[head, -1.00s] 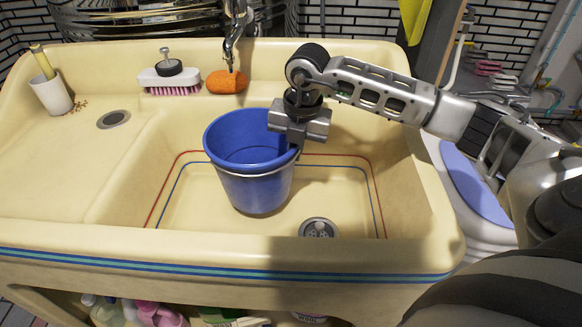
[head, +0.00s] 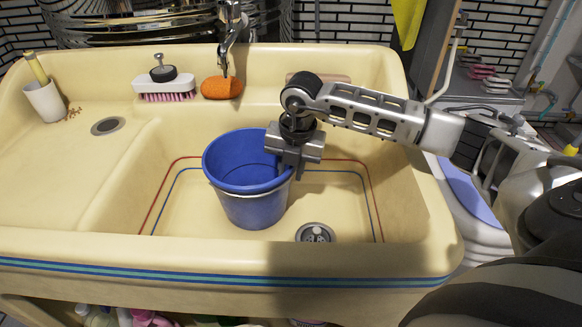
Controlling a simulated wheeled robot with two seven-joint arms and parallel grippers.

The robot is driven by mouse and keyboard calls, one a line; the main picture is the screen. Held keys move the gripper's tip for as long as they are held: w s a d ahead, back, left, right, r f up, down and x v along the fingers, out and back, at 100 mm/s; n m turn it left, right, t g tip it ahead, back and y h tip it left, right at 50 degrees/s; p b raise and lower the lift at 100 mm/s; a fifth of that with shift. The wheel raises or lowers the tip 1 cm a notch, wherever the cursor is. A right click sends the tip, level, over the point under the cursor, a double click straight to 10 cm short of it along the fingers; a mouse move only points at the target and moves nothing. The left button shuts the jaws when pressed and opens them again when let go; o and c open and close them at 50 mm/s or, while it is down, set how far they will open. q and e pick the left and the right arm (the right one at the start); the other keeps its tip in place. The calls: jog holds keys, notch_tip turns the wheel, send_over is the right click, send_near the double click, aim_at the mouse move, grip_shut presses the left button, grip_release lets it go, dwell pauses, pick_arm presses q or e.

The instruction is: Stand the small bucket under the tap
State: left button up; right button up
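The blue bucket (head: 252,207) is upright inside the cream sink basin (head: 330,205), left of the drain (head: 315,233). Its open top faces up and it looks empty. I cannot tell whether its base touches the basin floor. My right gripper (head: 291,172) is at the right side of the bucket's rim, pointing down, and appears shut on it; the fingertips are partly hidden. The metal tap (head: 231,30) is at the back of the sink, with its spout above the orange sponge in the picture, behind the bucket. My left gripper is out of view.
A brush (head: 165,84) and an orange sponge (head: 221,87) lie on the back ledge. A white cup (head: 45,101) stands on the left drainboard. The basin's front wall is close to the bucket.

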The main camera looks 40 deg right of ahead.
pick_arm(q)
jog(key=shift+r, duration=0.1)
pick_arm(e)
jog(key=shift+r, duration=0.1)
